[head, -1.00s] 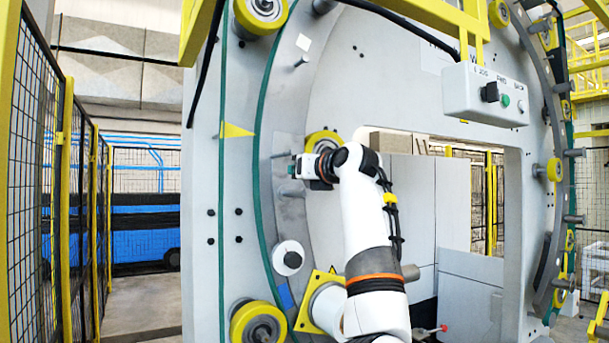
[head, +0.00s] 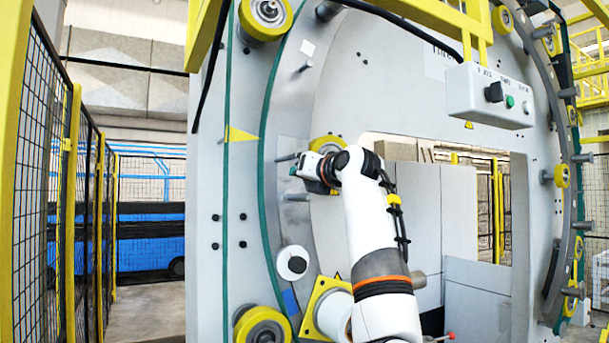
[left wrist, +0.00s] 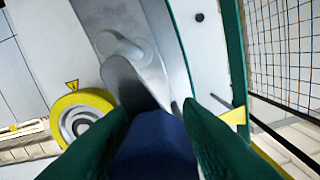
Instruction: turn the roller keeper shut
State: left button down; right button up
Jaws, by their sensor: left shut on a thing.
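The roller keeper (left wrist: 128,85) appears in the left wrist view as a grey flat arm with a rounded end, running down to a dark blue grip (left wrist: 155,140). My left gripper (left wrist: 160,108) has its green fingers on both sides of this blue grip and is shut on it. In the head view my left gripper (head: 298,171) is at the ring's inner left side and hides most of the keeper. A yellow-rimmed roller (head: 325,143) sits just behind my wrist; a yellow roller also shows in the left wrist view (left wrist: 78,112). My right gripper is out of view.
The large grey ring frame (head: 235,190) fills the middle. A white control box (head: 490,95) hangs at upper right. Metal pegs and several yellow rollers line the ring. A yellow-posted mesh fence (head: 75,190) stands at left, with open floor (head: 145,310) beside it.

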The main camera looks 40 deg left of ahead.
pick_arm(q)
jog(key=c, duration=1.2)
grip_release()
jog(key=shift+w+d+f, duration=0.1)
jog(key=shift+f, duration=0.05)
jog(key=shift+o, duration=0.2)
jog(key=shift+d, duration=0.1)
jog(key=shift+s+d+f+b, duration=0.1)
jog(key=shift+s+d+b, duration=0.15)
jog(key=shift+b, duration=0.2)
jog(key=b+v, duration=0.5)
jog(key=v, duration=0.6)
jog(key=shift+d, duration=0.15)
jog(key=shift+w, duration=0.1)
